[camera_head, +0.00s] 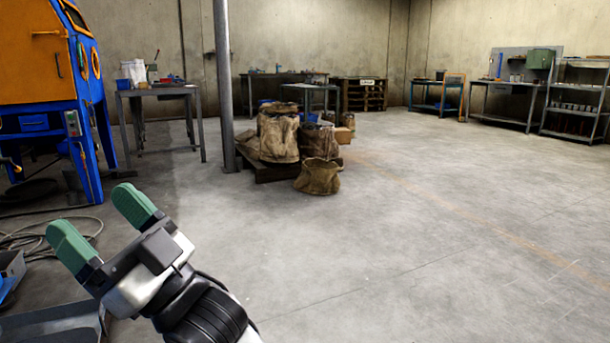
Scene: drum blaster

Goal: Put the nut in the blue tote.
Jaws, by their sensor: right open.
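My right gripper (92,212) is in the lower left of the head view, its two green fingers spread apart with nothing between them. It is held above the grey concrete floor. I see no nut in this view. A small blue bin (34,122) sits in the blue frame below the orange cabinet; I cannot tell if it is the blue tote. My left gripper is not in view.
The orange blasting cabinet (34,60) stands at left, with a hose (35,236) on the floor. Sacks (278,135) on a pallet stand by a grey post (223,80). Workbenches (160,93) and a shelf (577,98) line the walls. The right floor is clear.

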